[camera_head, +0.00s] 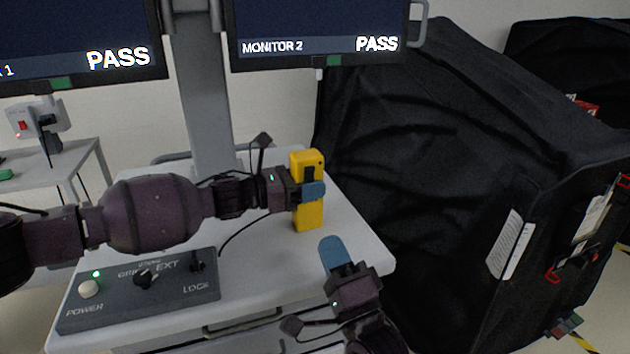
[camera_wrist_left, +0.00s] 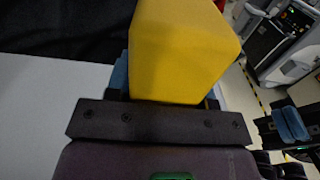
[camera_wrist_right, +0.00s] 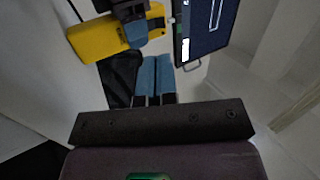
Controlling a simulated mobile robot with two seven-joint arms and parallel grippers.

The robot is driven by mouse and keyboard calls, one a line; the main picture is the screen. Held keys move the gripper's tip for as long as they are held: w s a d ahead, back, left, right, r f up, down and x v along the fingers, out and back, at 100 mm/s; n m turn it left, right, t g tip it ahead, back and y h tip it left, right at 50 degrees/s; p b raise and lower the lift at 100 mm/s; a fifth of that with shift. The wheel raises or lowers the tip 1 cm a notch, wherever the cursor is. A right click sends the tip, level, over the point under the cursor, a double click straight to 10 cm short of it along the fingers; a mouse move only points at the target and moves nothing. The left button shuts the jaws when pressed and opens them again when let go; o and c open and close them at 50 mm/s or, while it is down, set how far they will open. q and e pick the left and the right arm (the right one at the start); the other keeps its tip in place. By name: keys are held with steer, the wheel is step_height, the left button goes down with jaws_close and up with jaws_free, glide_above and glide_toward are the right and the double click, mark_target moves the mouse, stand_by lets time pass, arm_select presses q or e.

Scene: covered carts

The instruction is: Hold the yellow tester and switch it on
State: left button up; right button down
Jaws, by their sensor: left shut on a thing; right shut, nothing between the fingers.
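The yellow tester (camera_head: 308,214) is upright in my left gripper (camera_head: 312,190) above the white cart top. The left gripper is shut on it, with a blue finger across its front and a dark patch showing just above that finger. The tester fills the top of the left wrist view (camera_wrist_left: 180,50) and also shows in the right wrist view (camera_wrist_right: 98,40). My right gripper (camera_head: 332,250) is shut and empty, in front of and below the tester, apart from it. Its blue fingers lie together in the right wrist view (camera_wrist_right: 154,76). The tester's switch cannot be made out clearly.
A grey control box (camera_head: 140,305) with knobs sits at the cart's front left. The white cart top (camera_head: 350,235) is clear around the tester. Two monitors reading PASS stand behind, including the right monitor (camera_head: 315,25). A black-covered cart (camera_head: 430,150) stands close on the right.

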mark_target(311, 169)
steer(key=shift+s+d+f+m+t+h, duration=0.1)
steer(key=shift+d+f+m+t+h, duration=0.25)
steer(key=shift+m, duration=0.25)
steer(key=shift+s+d+f+m+t+h, duration=0.1)
steer(key=shift+d+m+t+h, duration=0.2)
steer(key=shift+m+h, duration=0.25)
steer(key=shift+w+r, duration=0.1)
steer(key=x, duration=1.3)
steer(key=shift+w+a+r, duration=0.1)
steer(key=shift+w+a, duration=0.1)
steer(key=shift+w, duration=0.1)
steer(key=shift+w+a+r, duration=0.1)
steer(key=shift+w+r, duration=0.2)
steer(key=shift+s, duration=0.1)
